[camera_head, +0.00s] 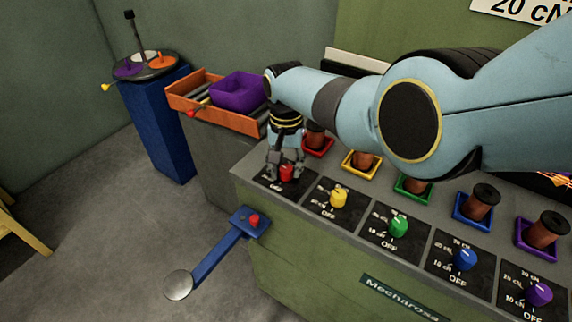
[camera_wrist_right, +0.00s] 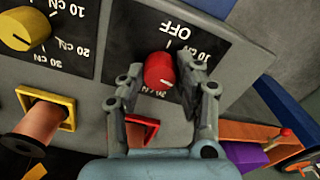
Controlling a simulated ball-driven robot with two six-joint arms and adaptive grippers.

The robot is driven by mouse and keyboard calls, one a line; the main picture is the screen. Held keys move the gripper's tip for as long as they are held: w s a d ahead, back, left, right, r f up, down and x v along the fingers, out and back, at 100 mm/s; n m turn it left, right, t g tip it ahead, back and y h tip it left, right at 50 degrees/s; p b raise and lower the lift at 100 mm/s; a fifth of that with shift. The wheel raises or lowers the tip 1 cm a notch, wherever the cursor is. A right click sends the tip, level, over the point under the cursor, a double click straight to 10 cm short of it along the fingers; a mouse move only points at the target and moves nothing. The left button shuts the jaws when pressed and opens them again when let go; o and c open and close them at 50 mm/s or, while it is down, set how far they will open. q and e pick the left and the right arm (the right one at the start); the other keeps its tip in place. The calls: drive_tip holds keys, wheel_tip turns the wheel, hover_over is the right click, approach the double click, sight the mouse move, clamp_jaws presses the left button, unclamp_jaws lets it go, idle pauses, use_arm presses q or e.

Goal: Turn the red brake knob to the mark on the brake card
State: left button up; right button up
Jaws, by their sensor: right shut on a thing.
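The red brake knob (camera_head: 287,172) sits on the black dial plate at the left end of the green bench's row of knobs. My right gripper (camera_head: 284,160) reaches down over it. In the right wrist view, its two fingers (camera_wrist_right: 160,85) are closed on either side of the red knob (camera_wrist_right: 159,72). That view shows the dial upside down, with OFF and 10 cN readable; a finger partly covers the other marks. The knob's exact pointer direction is hard to tell. My left gripper is out of view.
Yellow (camera_head: 338,197), green (camera_head: 398,226), blue (camera_head: 464,259) and purple (camera_head: 538,293) knobs continue to the right, with copper spools in coloured trays behind. An orange crate (camera_head: 240,118) holds a purple bin (camera_head: 238,93). A blue pedal arm (camera_head: 220,253) juts from the bench front.

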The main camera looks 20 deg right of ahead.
sight(286, 168)
drive_tip(key=shift+m, duration=0.8)
drive_tip(key=o, duration=1.1)
drive_tip(key=shift+o, duration=0.2)
drive_tip(key=shift+r, duration=0.1)
wheel_tip(286, 168, up, 12)
drive_tip(key=shift+f, duration=0.2)
